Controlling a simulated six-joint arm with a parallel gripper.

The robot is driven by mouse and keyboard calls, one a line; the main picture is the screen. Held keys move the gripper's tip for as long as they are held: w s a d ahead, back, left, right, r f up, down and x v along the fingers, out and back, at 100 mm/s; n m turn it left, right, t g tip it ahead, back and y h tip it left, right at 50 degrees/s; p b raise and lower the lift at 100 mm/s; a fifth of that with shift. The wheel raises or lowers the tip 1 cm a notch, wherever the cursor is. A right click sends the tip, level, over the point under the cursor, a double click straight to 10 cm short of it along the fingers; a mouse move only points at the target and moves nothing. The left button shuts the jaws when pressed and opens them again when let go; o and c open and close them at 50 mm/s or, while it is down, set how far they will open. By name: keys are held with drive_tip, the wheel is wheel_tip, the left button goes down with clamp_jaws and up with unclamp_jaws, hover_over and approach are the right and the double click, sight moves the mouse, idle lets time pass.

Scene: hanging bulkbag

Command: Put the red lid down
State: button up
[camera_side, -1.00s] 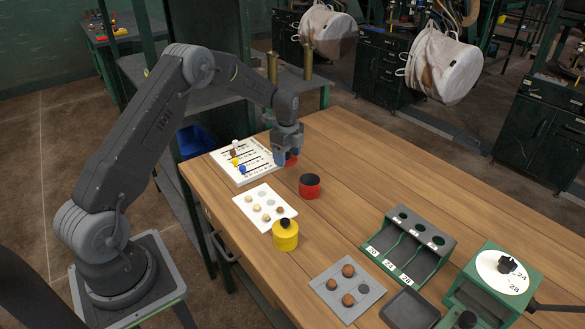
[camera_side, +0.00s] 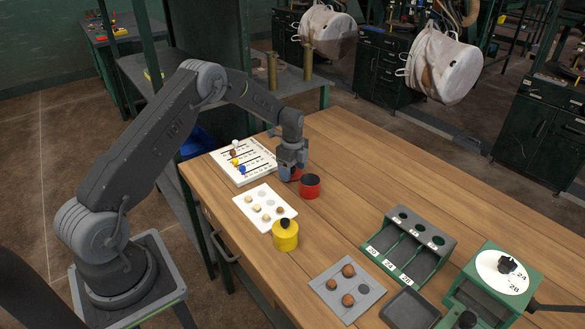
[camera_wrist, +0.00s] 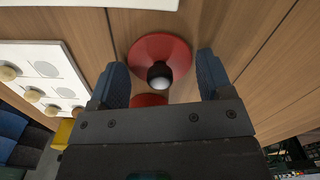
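The red lid (camera_wrist: 145,48) with its black knob lies between my fingers in the wrist view, apparently flat on the wooden table. In the side view the lid (camera_side: 297,175) is mostly hidden behind my fingers. My gripper (camera_side: 287,172) is low over it. In the wrist view my gripper (camera_wrist: 161,72) is open, with blue fingertips clear of the knob on both sides. The red canister (camera_side: 310,190) with a dark top stands close to the right of the lid. Its red edge (camera_wrist: 148,100) shows below the lid in the wrist view, partly hidden by my gripper.
A white board with coloured beads (camera_side: 240,165) lies behind left. A white card with pale discs (camera_side: 264,208) and a yellow canister (camera_side: 285,236) stand nearer. A green rack (camera_side: 410,245) and a grey tray (camera_side: 345,290) are to the right. The table behind the red canister is clear.

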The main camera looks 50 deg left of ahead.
drive_tip(key=o, duration=0.3)
wheel_tip(320, 180, up, 12)
drive_tip(key=s+d+r+n+t, duration=0.1)
drive_tip(key=s+d+r+n, duration=0.15)
drive_tip(key=r, duration=0.25)
drive_tip(key=s+d+r+n, duration=0.1)
drive_tip(key=s+d+r, duration=0.1)
drive_tip(key=d+r, duration=0.3)
drive_tip(key=s+d+r+n+t, duration=0.2)
drive_tip(key=s+d+r+n, duration=0.2)
drive_tip(key=s+d+r, duration=0.35)
drive_tip(key=s+d+n+t, duration=0.1)
drive_tip(key=s+d+n, duration=0.1)
drive_tip(key=s, duration=0.4)
drive_tip(key=s+d+n, duration=0.2)
drive_tip(key=s+n, duration=0.1)
drive_tip(key=s, duration=0.4)
drive_tip(key=s+d+n+t, duration=0.1)
drive_tip(key=s+d+n, duration=0.1)
drive_tip(key=s, duration=0.5)
drive_tip(key=shift+s+f+n+t, duration=0.1)
drive_tip(key=shift+f+n+t, duration=0.1)
drive_tip(key=shift+n+t, duration=0.1)
